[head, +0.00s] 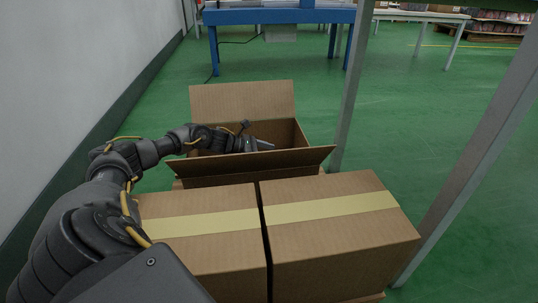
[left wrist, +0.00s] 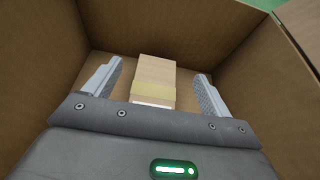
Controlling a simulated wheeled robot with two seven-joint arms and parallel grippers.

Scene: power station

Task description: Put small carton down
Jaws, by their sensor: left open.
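The small carton (left wrist: 155,75) lies on the floor of the open box, with a pale tape strip and a white label on its near end. My left gripper (left wrist: 158,85) is inside the box in the left wrist view, its two fingers apart on either side of the carton with gaps to both. In the head view the left gripper (head: 265,145) reaches into the open cardboard box (head: 242,101), whose back flap stands up and front flap is folded outward. The small carton is hidden there. My right gripper is not in view.
Two closed, taped cartons (head: 205,255) (head: 340,245) stand side by side in front of the open box. Grey metal legs (head: 350,95) (head: 480,150) rise at the right. A white wall (head: 70,80) is on the left. Green floor beyond is mostly clear up to a blue table (head: 280,16).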

